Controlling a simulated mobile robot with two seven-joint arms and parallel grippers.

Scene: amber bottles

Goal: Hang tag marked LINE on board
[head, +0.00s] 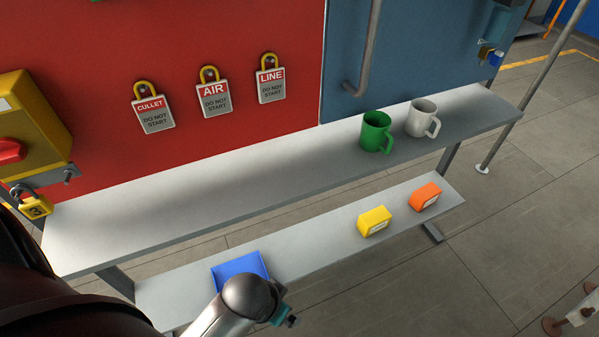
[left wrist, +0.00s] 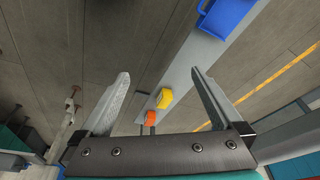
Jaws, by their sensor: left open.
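The tag marked LINE (head: 270,85) hangs upright by its yellow loop on the red board (head: 240,30), rightmost in a row of three. The AIR tag (head: 214,97) hangs in the middle and the CULLET tag (head: 153,114) at the left. In the left wrist view my left gripper (left wrist: 160,75) is open, with nothing between its fingers. In the head view my left arm is low at the front, near the lower shelf and well below the tags; its fingers are not clear there. My right gripper is not in view.
The upper shelf (head: 190,207) holds a green mug (head: 376,131) and a white mug (head: 421,117). The lower shelf (head: 310,247) holds a blue tray (head: 238,268), a yellow box (head: 374,221) and an orange box (head: 425,196). A padlock (head: 35,207) hangs at left. The upper shelf's left half is clear.

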